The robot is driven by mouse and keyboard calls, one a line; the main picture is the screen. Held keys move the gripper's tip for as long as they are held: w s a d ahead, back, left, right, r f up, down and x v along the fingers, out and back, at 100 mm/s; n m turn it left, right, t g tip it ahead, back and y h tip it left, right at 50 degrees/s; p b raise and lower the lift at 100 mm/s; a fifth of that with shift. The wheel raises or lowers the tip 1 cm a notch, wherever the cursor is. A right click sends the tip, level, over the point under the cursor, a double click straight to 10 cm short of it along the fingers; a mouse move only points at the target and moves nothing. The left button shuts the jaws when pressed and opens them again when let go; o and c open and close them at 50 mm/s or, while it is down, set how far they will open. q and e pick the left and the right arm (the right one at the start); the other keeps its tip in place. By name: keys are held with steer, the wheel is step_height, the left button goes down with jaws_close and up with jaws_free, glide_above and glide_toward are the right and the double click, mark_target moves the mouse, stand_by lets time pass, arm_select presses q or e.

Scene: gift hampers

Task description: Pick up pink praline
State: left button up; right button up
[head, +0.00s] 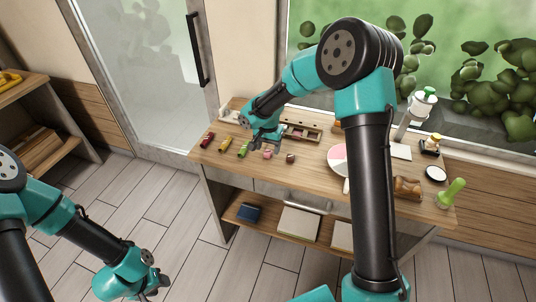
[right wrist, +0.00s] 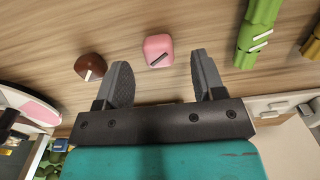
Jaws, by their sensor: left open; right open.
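In the right wrist view the pink praline (right wrist: 157,47) sits just ahead of and between my fingertips. My right gripper (right wrist: 160,62) is open and empty, pointing down at the praline; in the head view my right gripper (head: 264,140) is just behind it. My left gripper (head: 155,288) is open and empty, low at the lower left, away from the table.
A brown praline (right wrist: 90,66) lies to the left of the pink one in the right wrist view. Green wrapped sticks (right wrist: 258,32) lie to the right, with yellow-brown ones (right wrist: 312,42) beyond. A pink-and-white round (head: 338,157) lies farther right on the table.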

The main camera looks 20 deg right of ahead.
steer(key=shift+f, duration=1.2)
steer(key=shift+c, duration=0.4)
steer(key=c, duration=0.7)
